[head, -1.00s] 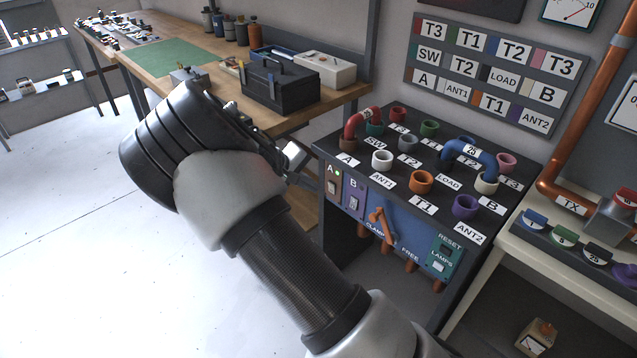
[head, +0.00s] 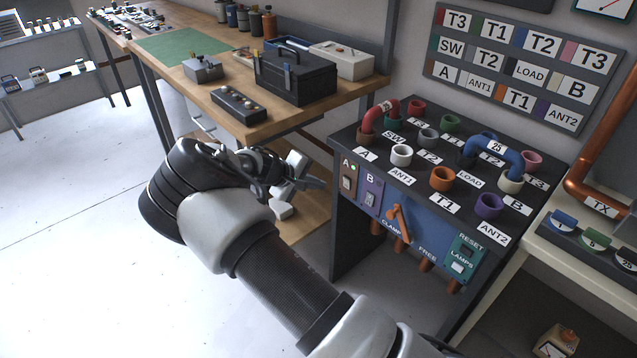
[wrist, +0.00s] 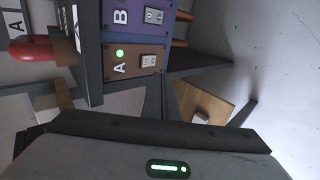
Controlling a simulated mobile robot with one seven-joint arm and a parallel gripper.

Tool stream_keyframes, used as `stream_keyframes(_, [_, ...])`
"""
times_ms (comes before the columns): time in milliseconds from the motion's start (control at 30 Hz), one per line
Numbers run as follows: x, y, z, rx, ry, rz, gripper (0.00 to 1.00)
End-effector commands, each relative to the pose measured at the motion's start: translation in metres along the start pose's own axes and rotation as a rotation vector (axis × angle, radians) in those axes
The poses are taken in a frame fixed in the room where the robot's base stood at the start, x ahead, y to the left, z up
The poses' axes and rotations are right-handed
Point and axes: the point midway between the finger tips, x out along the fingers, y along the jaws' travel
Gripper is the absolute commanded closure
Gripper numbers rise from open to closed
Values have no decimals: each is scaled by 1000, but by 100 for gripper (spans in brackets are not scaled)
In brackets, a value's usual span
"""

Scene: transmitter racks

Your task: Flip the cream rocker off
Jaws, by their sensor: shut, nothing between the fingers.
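The cream rocker (wrist: 149,61) sits on the brown plate marked A in the wrist view, beside a lit green lamp (wrist: 120,53). In the head view the same rocker (head: 347,184) is small on the left of the console front; its tilt is too small to tell. My gripper (head: 318,183) is shut and empty, left of the console and apart from the rocker. In the wrist view its dark fingers (wrist: 163,98) point towards the A plate, below the rocker in the picture.
A purple plate marked B (head: 369,197) with a grey rocker (wrist: 154,15) adjoins A. An orange clamp lever (head: 399,220) and a green reset and lamps plate (head: 464,260) are farther right. A wooden workbench (head: 215,100) stands behind my arm. Open floor lies left.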

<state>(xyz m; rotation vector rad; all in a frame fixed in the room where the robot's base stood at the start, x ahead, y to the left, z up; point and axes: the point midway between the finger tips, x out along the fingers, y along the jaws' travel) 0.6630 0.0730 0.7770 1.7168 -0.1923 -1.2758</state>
Motion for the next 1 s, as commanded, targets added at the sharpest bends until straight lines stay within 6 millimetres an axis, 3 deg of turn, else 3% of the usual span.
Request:
stream_keyframes(100, [30, -1, 1, 0, -4, 1, 100])
stream_keyframes(300, [71, -2, 1, 0, -3, 0, 100])
stream_keyframes(600, [92, 27, 0, 1, 0, 0, 100])
stream_keyframes(1000, [94, 30, 0, 1, 0, 0, 100])
